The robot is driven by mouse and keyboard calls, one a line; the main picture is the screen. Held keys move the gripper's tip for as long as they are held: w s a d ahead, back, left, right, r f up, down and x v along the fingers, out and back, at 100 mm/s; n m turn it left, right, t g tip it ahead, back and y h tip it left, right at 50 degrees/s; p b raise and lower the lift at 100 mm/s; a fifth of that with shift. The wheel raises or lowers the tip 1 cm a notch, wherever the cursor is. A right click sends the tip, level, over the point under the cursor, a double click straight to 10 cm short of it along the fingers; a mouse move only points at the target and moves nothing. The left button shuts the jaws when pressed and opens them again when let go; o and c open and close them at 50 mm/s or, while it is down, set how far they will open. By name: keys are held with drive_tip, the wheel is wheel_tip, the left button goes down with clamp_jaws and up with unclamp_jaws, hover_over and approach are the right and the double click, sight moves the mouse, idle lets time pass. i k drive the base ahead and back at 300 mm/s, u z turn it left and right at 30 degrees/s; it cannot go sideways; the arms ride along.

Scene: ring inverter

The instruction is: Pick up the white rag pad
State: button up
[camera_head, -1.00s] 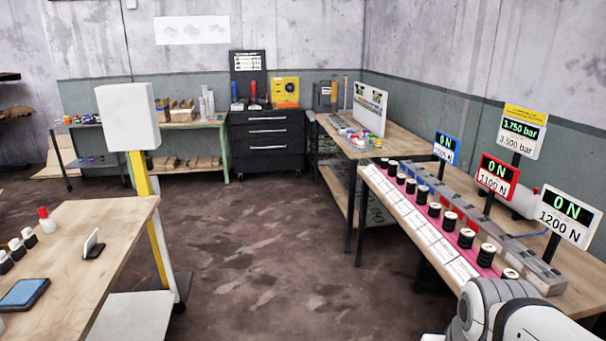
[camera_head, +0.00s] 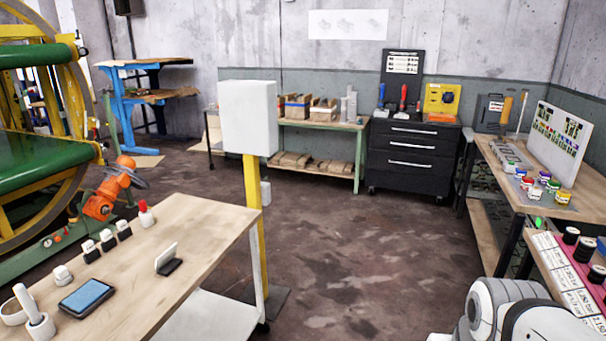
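I cannot make out a white rag pad for certain in this view. Several small white things stand on the wooden table (camera_head: 200,235) at the left: a white ring (camera_head: 13,313), a white handled tool (camera_head: 36,317), a small white block (camera_head: 62,275) and a white card in a black stand (camera_head: 167,258). I cannot tell whether any of them is the pad. My white arm links show at the bottom right, but my gripper is out of the picture.
A blue-screened tablet (camera_head: 87,297) lies on the left table. A yellow post with a white box (camera_head: 249,118) stands beside it. Benches line the right, with a black drawer cabinet (camera_head: 412,155) behind. Dark floor (camera_head: 370,260) between them is clear.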

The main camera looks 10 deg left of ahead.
sight(63, 278)
drive_tip(key=u, duration=0.8)
drive_tip(key=i, duration=1.1)
drive_tip(key=u, duration=1.25)
drive_tip(key=i, duration=0.9)
drive_tip(key=u, duration=0.3)
